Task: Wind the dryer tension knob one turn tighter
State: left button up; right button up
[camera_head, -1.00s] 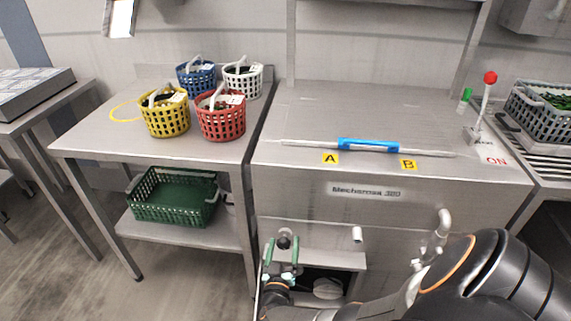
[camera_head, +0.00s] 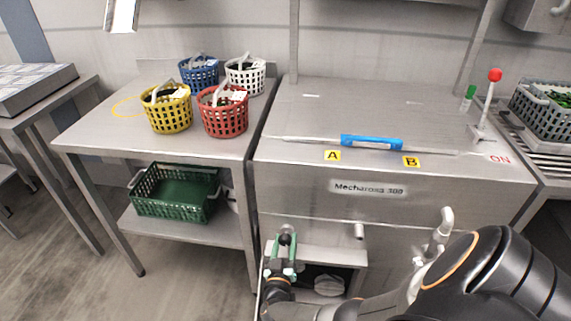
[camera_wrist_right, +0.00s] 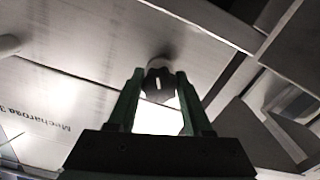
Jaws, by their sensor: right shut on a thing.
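The tension knob (camera_head: 287,232) is a small dark round knob on the front of the steel dryer (camera_head: 330,207), low at its left side. My right gripper (camera_head: 284,252) reaches up to it, with its green fingers one on each side. In the right wrist view the dark knob (camera_wrist_right: 160,80) with a pale mark on its face sits between the two fingertips (camera_wrist_right: 159,88), and the fingers are shut on it. The fingers partly hide the knob in the head view. My left gripper is not in view.
An open recess (camera_head: 325,278) lies under the dryer's front, right of my gripper. A short metal stub (camera_head: 359,231) sticks out nearby. A table with several baskets stands left, with a green crate (camera_head: 175,195) on its shelf. A red-tipped lever (camera_head: 494,75) is on the right.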

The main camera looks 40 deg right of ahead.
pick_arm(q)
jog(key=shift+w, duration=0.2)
pick_arm(e)
grip_shut()
jog(key=m, duration=0.2)
jog(key=shift+f+m+b, duration=0.1)
jog(key=shift+m+b, duration=0.2)
jog(key=shift+b, duration=0.05)
jog(key=shift+m+b, duration=0.3)
jog(key=shift+m, duration=1.7)
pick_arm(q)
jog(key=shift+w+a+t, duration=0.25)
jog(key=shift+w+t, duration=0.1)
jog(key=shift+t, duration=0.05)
pick_arm(e)
jog(key=shift+m, duration=0.3)
